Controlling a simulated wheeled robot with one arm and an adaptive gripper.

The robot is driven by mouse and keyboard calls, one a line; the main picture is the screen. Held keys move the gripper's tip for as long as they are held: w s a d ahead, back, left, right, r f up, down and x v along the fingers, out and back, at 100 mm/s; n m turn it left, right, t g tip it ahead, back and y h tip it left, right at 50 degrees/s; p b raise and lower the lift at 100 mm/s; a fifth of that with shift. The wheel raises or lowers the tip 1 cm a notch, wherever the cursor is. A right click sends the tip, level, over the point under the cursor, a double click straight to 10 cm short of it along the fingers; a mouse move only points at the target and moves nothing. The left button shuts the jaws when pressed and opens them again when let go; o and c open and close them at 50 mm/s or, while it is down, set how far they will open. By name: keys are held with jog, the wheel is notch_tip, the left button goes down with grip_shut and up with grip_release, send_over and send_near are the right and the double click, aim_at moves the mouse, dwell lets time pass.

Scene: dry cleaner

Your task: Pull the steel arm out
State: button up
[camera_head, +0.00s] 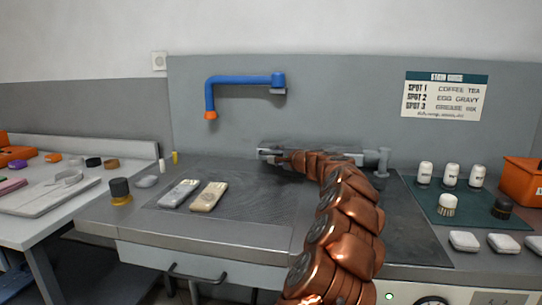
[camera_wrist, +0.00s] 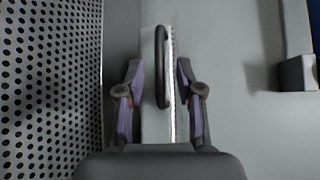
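The steel arm (camera_head: 348,158) is a pale metal bar lying along the back of the worktop, against the grey back panel. A short upright post (camera_head: 383,162) stands at its right end. In the wrist view the steel arm (camera_wrist: 152,90) runs up the picture, with a dark handle loop (camera_wrist: 162,67) on it. My gripper (camera_wrist: 158,75) has its purple-padded fingers on either side of the bar, with narrow gaps showing, so it looks open around it. In the head view my copper arm hides the middle of the bar and my fingertips cannot be made out.
A blue spout (camera_head: 240,80) hangs on the panel above left. Two bottles or brushes lie on the worktop (camera_head: 255,205) left of my arm. White-capped containers (camera_head: 450,174) and an orange box (camera_head: 524,182) stand at right. A perforated surface (camera_wrist: 50,90) is beside my gripper.

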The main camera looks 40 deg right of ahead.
aim_at(272, 154)
jog(key=shift+x, duration=1.5)
grip_shut()
